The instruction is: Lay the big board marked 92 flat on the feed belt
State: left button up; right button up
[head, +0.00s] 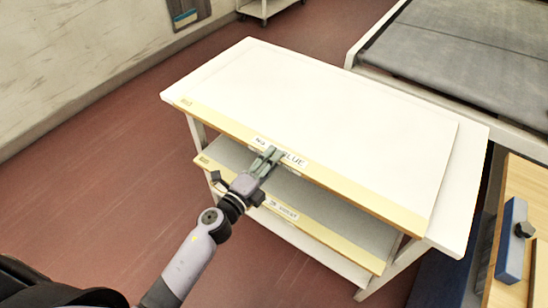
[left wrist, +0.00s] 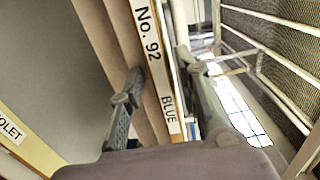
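The big board (head: 330,115) is a large white sheet with a yellow front strip, lying flat on the upper deck of a white cart. Its front label is partly hidden by my left gripper in the head view; in the left wrist view the label (left wrist: 150,45) reads No. 92 BLUE. My left gripper (head: 268,160) is at the middle of that front edge. In the wrist view its fingers (left wrist: 160,95) stand apart on either side of the labelled edge, open. I cannot tell whether they touch it. The feed belt (head: 470,45) is dark grey, at upper right. My right gripper is not in view.
A second, grey board (head: 325,205) with a yellow strip lies on the cart's lower shelf; its label ends in VIOLET in the wrist view. A wooden top with a blue block (head: 511,240) stands at right. Red floor left of the cart is clear.

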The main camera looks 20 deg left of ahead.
pick_arm(q)
jog(key=c, duration=0.4)
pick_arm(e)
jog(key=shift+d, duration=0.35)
pick_arm(q)
grip_shut()
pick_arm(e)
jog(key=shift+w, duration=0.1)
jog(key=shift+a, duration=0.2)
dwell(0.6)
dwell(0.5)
pick_arm(q)
jog(key=r+b+v, duration=0.1)
jog(key=b+v, duration=0.1)
jog(key=v, duration=1.1)
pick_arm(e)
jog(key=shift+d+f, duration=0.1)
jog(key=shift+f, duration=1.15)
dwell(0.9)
pick_arm(q)
jog(key=shift+s+r, duration=0.1)
jog(key=o, duration=0.6)
grip_release()
jog(key=shift+s, duration=0.1)
